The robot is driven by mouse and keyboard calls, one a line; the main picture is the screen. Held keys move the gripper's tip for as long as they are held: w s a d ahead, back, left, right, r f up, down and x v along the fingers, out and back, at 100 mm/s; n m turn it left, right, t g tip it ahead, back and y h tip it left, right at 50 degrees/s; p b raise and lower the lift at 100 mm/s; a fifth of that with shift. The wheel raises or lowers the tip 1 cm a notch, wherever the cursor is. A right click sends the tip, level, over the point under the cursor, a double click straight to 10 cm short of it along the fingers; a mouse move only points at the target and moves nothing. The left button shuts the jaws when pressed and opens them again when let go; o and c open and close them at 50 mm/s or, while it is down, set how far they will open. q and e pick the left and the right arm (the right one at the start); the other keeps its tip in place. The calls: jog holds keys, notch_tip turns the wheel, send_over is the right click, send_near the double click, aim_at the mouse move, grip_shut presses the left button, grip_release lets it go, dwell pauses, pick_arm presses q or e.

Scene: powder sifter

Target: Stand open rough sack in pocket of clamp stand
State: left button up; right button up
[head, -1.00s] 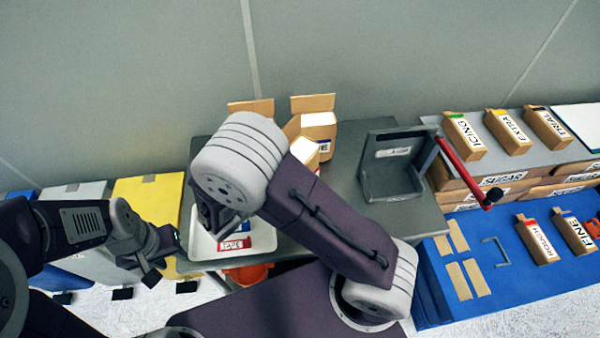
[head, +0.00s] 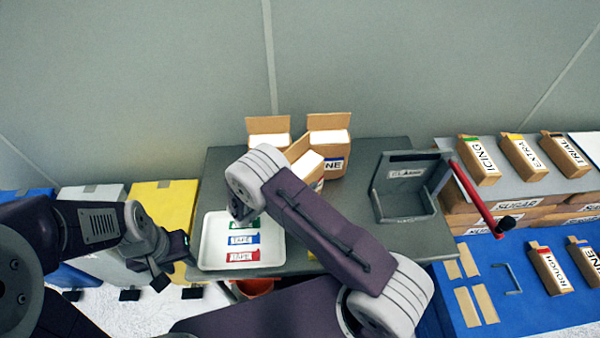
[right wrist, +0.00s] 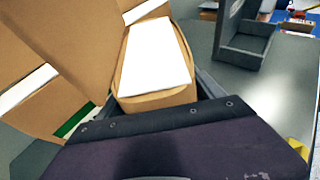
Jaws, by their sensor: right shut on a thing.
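Three open brown sacks with white tops stand together at the back of the grey table. The front one, the open rough sack (head: 306,165), leans; its label is too small to read. It also shows in the right wrist view (right wrist: 155,60), between the jaws of my right gripper (right wrist: 156,100), which is shut on it. My right arm hides that gripper in the head view. The grey clamp stand (head: 407,172) is to the right, its low front pocket (head: 405,208) empty. My left gripper (head: 165,272) is off the table at the left; its jaws are unclear.
The icing sack (head: 268,139) and the fine sack (head: 329,144) stand close behind the rough one. A white tray (head: 212,255) with tape strips is at the table's left. A red lever (head: 474,195) juts from the stand's right. Table between sacks and stand is clear.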

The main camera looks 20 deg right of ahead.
jog(key=shift+w+f, duration=0.1)
jog(key=shift+f, duration=0.1)
jog(key=shift+f, duration=0.15)
jog(key=o, duration=2.1)
